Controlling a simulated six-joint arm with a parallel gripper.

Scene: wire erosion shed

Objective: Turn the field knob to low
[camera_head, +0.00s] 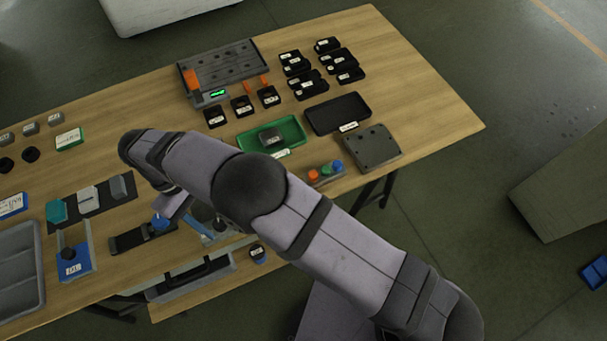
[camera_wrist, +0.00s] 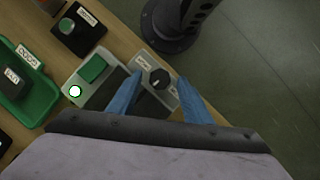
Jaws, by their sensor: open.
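In the wrist view a round black knob (camera_wrist: 160,78) with a pale pointer mark sits on a grey panel (camera_wrist: 146,100). Small white labels stand beside it, too small to read. My gripper (camera_wrist: 161,84) is open, with one blue finger on each side of the knob. The fingers appear apart from the knob; I cannot tell their height above it. In the head view my arm covers most of the panel and my gripper.
A green tray (camera_wrist: 40,101) and a black box with a green button (camera_wrist: 78,30) lie further left. A dark column base (camera_wrist: 172,38) stands close above the knob.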

